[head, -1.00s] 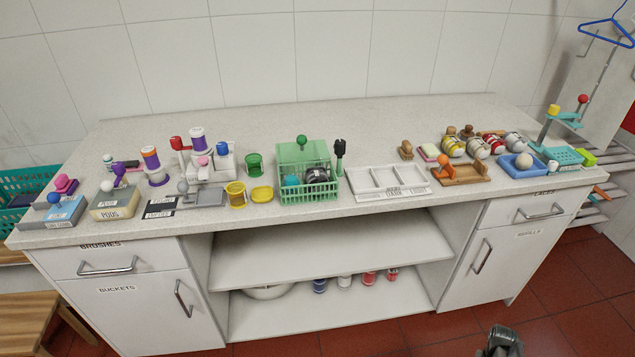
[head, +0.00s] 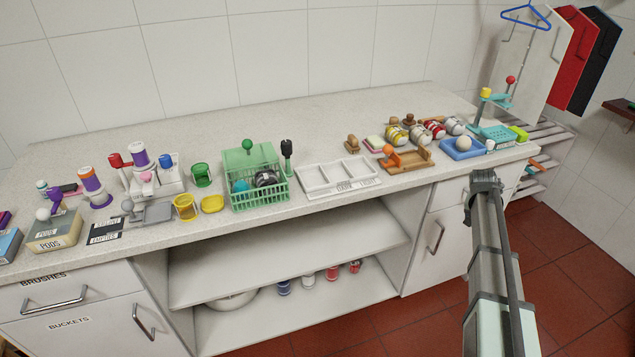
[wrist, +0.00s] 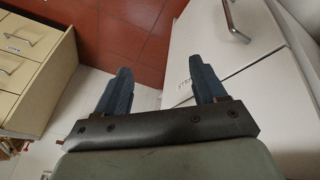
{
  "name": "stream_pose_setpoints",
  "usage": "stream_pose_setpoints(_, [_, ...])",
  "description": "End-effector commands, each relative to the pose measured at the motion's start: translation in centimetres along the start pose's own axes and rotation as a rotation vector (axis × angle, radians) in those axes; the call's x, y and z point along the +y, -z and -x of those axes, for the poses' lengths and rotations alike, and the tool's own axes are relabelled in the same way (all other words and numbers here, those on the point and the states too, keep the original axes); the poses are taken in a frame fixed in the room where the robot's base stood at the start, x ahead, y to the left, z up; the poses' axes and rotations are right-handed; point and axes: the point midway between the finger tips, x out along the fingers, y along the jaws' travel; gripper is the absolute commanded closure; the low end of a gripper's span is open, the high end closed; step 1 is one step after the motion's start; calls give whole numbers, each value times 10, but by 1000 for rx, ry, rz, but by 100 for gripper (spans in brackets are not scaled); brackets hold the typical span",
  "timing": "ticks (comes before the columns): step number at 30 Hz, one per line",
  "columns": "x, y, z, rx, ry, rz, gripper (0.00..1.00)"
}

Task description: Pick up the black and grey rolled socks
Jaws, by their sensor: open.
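A dark round bundle, black and grey, looks like the rolled socks (head: 267,179). It sits in the right part of the green wire basket (head: 262,197), beside a teal ball, partly hidden behind the basket's bars. My gripper (head: 484,178) is at the right in the head view, in front of the counter's right cabinet and well apart from the basket. In the wrist view my gripper (wrist: 163,88) has its two dark fingers spread, with nothing between them. The socks do not show in the wrist view.
A white divided tray (head: 338,178) lies right of the basket. Yellow cups (head: 186,207) stand at its left. Several striped rolls, a wooden holder (head: 408,161) and a blue tray (head: 462,149) fill the right end. The counter's back strip is clear.

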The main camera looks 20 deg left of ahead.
Motion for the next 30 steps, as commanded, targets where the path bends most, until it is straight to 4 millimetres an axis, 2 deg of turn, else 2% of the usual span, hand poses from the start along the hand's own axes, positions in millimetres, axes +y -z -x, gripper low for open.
stream_pose_setpoints(1, [-2, 24, 18, 29, 0, -9, 30])
stream_pose_setpoints(8, [-12, 101, 103, 138, 3, -40, 30])
stream_pose_setpoints(11, [-29, 127, 146, 174, 14, -38, 30])
stream_pose_setpoints(14, [-68, 142, 198, 190, 43, -7, 30])
stream_pose_setpoints(16, [-104, 137, 226, 177, 68, 33, 30])
stream_pose_setpoints(20, [-167, 115, 265, 135, 113, 121, 30])
stream_pose_setpoints(24, [-235, 81, 302, 82, 160, 227, 30])
stream_pose_setpoints(30, [-322, 21, 358, 3, 222, 391, 30])
